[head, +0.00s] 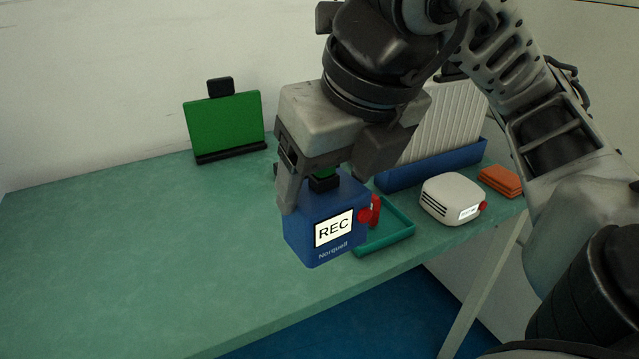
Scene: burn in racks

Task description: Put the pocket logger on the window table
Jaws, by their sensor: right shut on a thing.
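My right gripper (322,182) comes down from the top of the head view and is shut on a blue box (303,232). The box has a white "REC" label, the word "Norquell" and a red knob on its right side; I take it to be the pocket logger. It is roughly upright over the green table (130,265). I cannot tell whether its base touches the tabletop. No mark shows whether this is the window table. The gripper hides the box's top in part. My left gripper is not in view.
A teal tray (401,238) with a red item lies right behind the box. Farther right are a white rounded device (441,203), orange pads (501,181) and a blue rack (405,179) of white panels. A green panel (225,124) stands by the wall. The table's left is clear.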

